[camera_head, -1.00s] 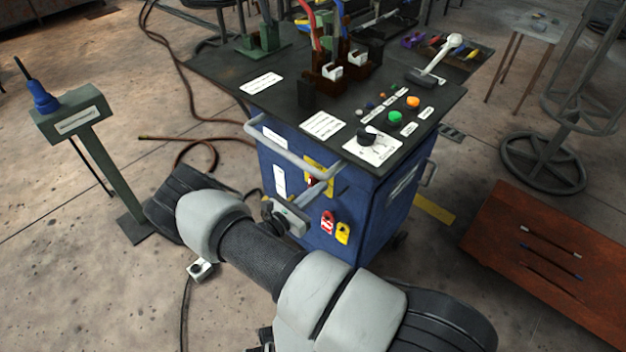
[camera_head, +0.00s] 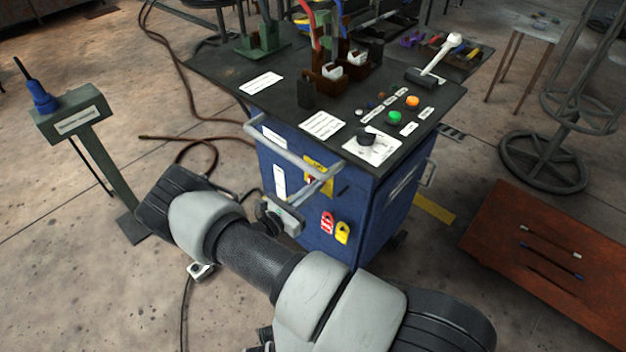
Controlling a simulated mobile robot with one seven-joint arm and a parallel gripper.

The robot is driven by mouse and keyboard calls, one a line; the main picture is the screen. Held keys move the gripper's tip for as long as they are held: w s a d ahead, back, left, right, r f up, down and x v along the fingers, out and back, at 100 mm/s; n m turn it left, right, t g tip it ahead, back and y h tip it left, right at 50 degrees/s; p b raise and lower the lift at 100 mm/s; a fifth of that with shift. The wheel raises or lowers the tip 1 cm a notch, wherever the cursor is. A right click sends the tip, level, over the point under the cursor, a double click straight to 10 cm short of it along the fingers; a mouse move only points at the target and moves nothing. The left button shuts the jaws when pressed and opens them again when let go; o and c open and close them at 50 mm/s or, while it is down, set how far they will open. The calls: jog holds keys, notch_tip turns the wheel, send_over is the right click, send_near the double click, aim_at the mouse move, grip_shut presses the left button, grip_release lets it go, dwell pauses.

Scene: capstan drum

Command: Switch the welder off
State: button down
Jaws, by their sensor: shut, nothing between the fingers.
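The welder (camera_head: 345,215) is a blue cabinet with a black top. On its front face is a yellow plate (camera_head: 320,165) with a bit of red (camera_head: 311,179), partly hidden by my gripper. My gripper (camera_head: 318,186) is shut and empty, its fingers pointing at the cabinet front close to the yellow plate; I cannot tell whether they touch it. On the top are a black rotary knob (camera_head: 366,138) on a white dial plate, a green button (camera_head: 395,118) and an orange button (camera_head: 413,102).
A grey handle bar (camera_head: 290,147) runs along the cabinet front above my gripper. Red and yellow tags (camera_head: 342,233) hang below. A green post (camera_head: 95,150) stands left, a rusty plate (camera_head: 550,262) lies right. Cables cross the floor behind.

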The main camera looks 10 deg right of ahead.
jog(key=v, duration=0.6)
jog(key=shift+s+a+f, duration=0.2)
jog(key=shift+s, duration=0.15)
